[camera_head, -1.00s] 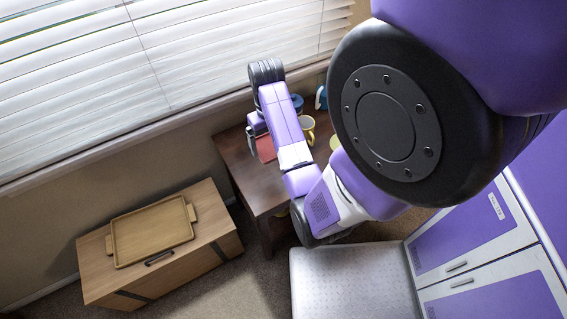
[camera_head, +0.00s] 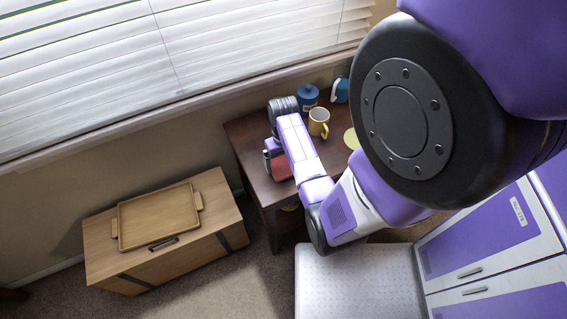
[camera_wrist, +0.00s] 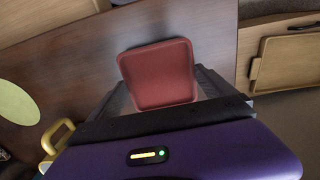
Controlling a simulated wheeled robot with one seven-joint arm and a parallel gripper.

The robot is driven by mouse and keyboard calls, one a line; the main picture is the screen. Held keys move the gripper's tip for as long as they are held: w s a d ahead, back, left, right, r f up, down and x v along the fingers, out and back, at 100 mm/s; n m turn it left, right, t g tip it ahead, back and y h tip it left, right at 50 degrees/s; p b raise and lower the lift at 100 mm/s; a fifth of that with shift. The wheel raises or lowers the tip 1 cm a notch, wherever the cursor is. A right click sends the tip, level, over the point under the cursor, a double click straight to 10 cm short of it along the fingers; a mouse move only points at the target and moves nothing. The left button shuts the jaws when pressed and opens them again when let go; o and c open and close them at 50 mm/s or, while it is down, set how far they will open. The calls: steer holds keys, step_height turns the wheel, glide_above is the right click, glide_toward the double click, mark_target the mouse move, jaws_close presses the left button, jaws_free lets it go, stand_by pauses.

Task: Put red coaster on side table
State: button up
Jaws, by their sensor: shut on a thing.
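The red coaster (camera_wrist: 160,75) is a square with rounded corners and a raised rim. It sits between the fingers of my gripper (camera_wrist: 165,92), which is shut on it. In the head view the coaster (camera_head: 282,168) shows just left of my forearm, partly hidden by it, with my gripper (camera_head: 270,160) at its left side. Behind it is a dark brown wooden table (camera_head: 248,140), seemingly the side table, also filling the middle of the wrist view (camera_wrist: 90,60). I cannot tell whether the coaster touches the tabletop or is above it.
A yellow mug (camera_head: 318,122), a blue jar (camera_head: 308,97), a blue-and-white item (camera_head: 340,90) and a pale green disc (camera_head: 351,138) are on the dark table. A wooden chest (camera_head: 220,200) with a tray (camera_head: 160,218) stands left. A white slatted blind (camera_head: 100,80) is behind.

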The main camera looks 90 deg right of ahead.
steer(key=shift+f, duration=0.6)
steer(key=shift+f, duration=0.15)
steer(key=o, duration=1)
